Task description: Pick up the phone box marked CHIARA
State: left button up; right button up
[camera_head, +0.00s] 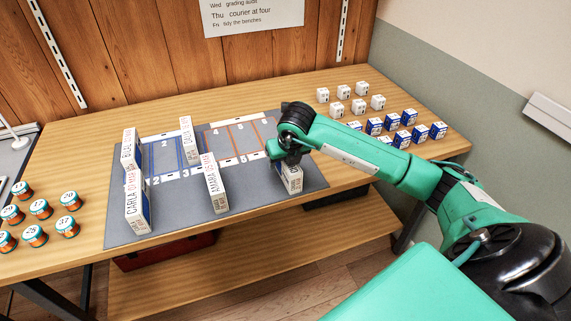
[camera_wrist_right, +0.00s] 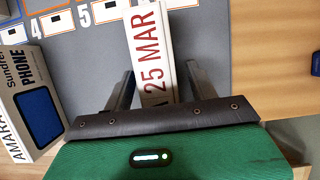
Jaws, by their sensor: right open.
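My right gripper (camera_head: 289,160) is over the front right of the grey mat, at a white upright box (camera_head: 291,181). In the right wrist view this box (camera_wrist_right: 152,45) lies between the two open fingers of the gripper (camera_wrist_right: 160,88). Its edge reads "25 MAR", with a letter like A before it; the rest of the name is hidden by the gripper, so I cannot read CHIARA there. No other label in view clearly reads CHIARA. My left gripper is not in view.
The box marked AMARA (camera_wrist_right: 32,105) stands left of the gripper in the wrist view. The CARLA box (camera_head: 138,212) and the DALIA box (camera_head: 187,140) stand on the mat (camera_head: 170,215). Orange-labelled jars (camera_head: 40,209) are left; white cubes (camera_head: 340,91) and blue-white boxes (camera_head: 391,121) are right.

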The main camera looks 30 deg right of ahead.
jog(key=shift+c, duration=0.5)
jog(key=c, duration=1.1)
jog(key=shift+c, duration=0.2)
jog(key=shift+r, duration=0.1)
